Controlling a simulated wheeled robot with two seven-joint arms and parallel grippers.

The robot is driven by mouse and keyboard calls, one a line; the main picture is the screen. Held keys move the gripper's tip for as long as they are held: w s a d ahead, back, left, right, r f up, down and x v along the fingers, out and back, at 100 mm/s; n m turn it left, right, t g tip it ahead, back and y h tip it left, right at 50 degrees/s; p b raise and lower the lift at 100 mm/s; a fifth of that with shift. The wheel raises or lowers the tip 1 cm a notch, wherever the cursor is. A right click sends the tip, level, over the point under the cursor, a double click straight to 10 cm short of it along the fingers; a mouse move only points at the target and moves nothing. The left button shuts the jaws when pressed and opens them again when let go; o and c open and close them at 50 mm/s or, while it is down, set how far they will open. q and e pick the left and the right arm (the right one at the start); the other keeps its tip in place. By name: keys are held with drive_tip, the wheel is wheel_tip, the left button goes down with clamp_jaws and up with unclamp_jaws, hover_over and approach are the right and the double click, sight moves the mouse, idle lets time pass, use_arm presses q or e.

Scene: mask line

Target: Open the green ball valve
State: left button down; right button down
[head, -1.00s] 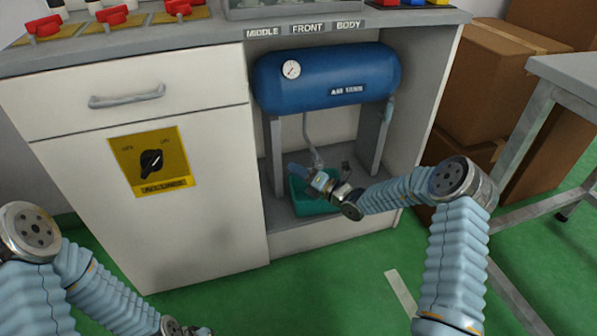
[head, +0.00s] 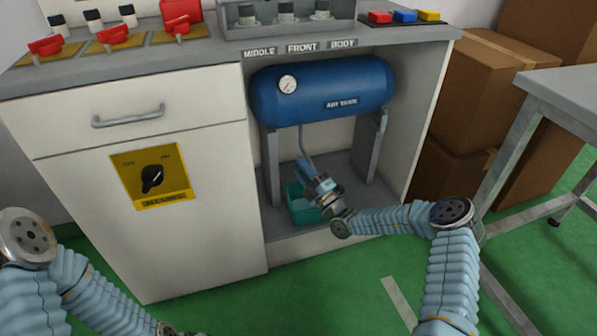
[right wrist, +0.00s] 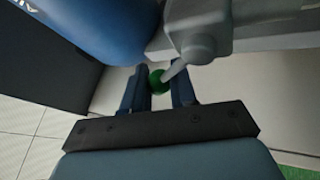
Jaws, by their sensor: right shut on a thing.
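The green ball valve (right wrist: 157,82) shows in the right wrist view as a small green round part beside a grey pipe (right wrist: 185,70) under the tank. My right gripper (right wrist: 158,92) has its two fingers on either side of the green part and is shut on it. In the head view my right gripper (head: 305,167) points up at the pipe (head: 304,140) below the blue air tank (head: 325,90); it hides the valve there. Whether the valve is open cannot be told. My left gripper (head: 185,332) shows only a sliver at the bottom edge; its fingers are not clear.
The tank stands on grey legs inside an open cabinet bay. A teal bin (head: 300,208) sits on the bay floor below my right gripper. A black knob (head: 152,178) is on the left door. Brown boxes (head: 475,90) and a grey table (head: 565,95) stand at right.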

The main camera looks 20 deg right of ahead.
drive_tip(key=m+t+h, duration=0.1)
drive_tip(key=m, duration=0.1)
drive_tip(key=d+r+m+t+h, duration=0.1)
drive_tip(key=m, duration=0.1)
drive_tip(key=d+m+h, duration=0.1)
drive_tip(key=m, duration=0.1)
drive_tip(key=shift+w+d+r+t+h, duration=0.15)
drive_tip(key=shift+d+t+h, duration=0.1)
drive_tip(key=shift+t+h, duration=0.15)
drive_tip(key=shift+d+r+m+t+h+p, duration=0.15)
drive_tip(key=shift+d+m+t+h, duration=0.2)
drive_tip(key=shift+m+h, duration=0.8)
drive_tip(key=shift+d+f+m+t+h+p, duration=0.1)
drive_tip(key=shift+d+m+h, duration=0.55)
drive_tip(key=shift+m, duration=0.8)
drive_tip(key=shift+d+r+m+t+h+p, duration=0.15)
drive_tip(key=shift+d+m+t+h, duration=0.1)
drive_tip(key=shift+m+h, duration=0.95)
drive_tip(key=shift+m, duration=0.3)
drive_tip(key=c, duration=1)
unclamp_jaws()
drive_tip(key=shift+f, duration=0.15)
drive_tip(key=shift+o, duration=0.2)
drive_tip(key=shift+a, duration=0.1)
drive_tip(key=v, duration=1.4)
